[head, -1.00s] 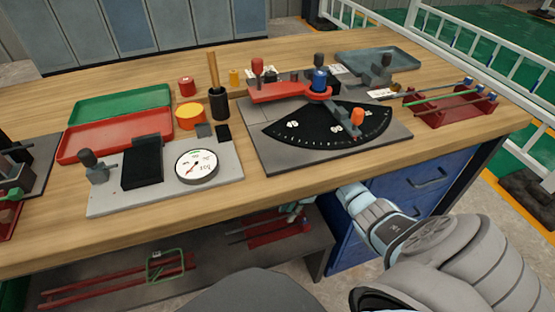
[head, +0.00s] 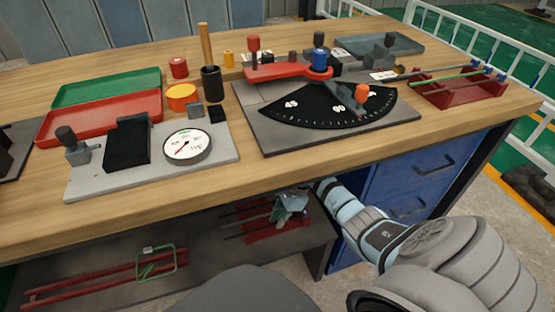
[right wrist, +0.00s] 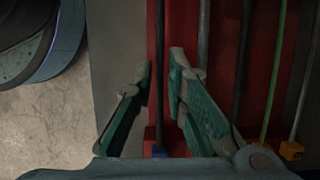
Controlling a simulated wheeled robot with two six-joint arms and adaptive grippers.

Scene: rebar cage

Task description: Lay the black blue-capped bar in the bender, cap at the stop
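My right gripper (right wrist: 161,65) is open, with a finger on each side of this bar. I cannot tell the height gap. In the head view my right gripper (head: 290,207) is low at the under-bench shelf, over the red rack (head: 257,228). The bender (head: 325,104) is on the bench, with a black angle-scale plate, red lever (head: 280,72) and orange knob (head: 362,92). My left gripper is out of view.
Other bars lie beside the black one, including a green bar (right wrist: 272,80) with an orange cap (right wrist: 291,151). The bench top (head: 270,170) overhangs the shelf (head: 210,255). Blue drawers (head: 410,180) stand to the right of my arm. A dial gauge (head: 187,147) sits left of the bender.

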